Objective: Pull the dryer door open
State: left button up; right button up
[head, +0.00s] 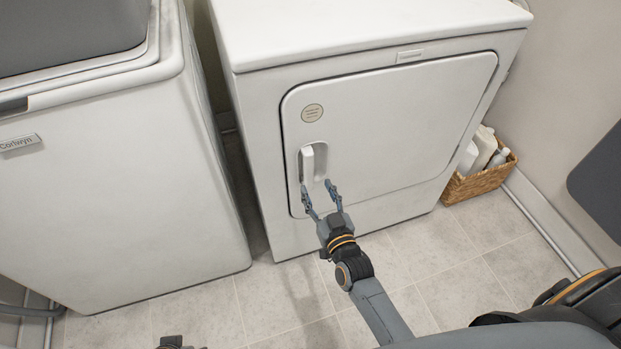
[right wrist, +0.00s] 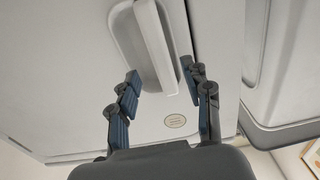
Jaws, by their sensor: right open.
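The white dryer (head: 340,25) stands in the middle of the head view, and its door (head: 400,115) looks shut. The door's white upright handle (head: 308,165) sits in a recess near the door's left edge. My right gripper (head: 315,185) is open just in front of the lower end of the handle. In the right wrist view the handle (right wrist: 156,50) runs between and beyond the two open fingers (right wrist: 162,80), with gaps visible on both sides. A small dark part at the bottom edge of the head view may belong to my left arm; the left gripper cannot be made out.
A white washer (head: 110,190) stands to the left, with a narrow gap to the dryer. A wicker basket (head: 480,182) with bottles is on the floor to the right, near the wall. The tiled floor (head: 420,250) before the dryer is clear.

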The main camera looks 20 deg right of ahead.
aim_at(310, 175)
pick_arm(q)
jog(key=v, duration=0.2)
jog(key=b+v, duration=0.1)
jog(key=v, duration=0.1)
jog(key=shift+w+r, duration=0.1)
jog(key=shift+w, duration=0.2)
pick_arm(e)
jog(key=w, duration=0.5)
jog(key=shift+w+a, duration=0.15)
jog(key=shift+w, duration=0.2)
grip_shut()
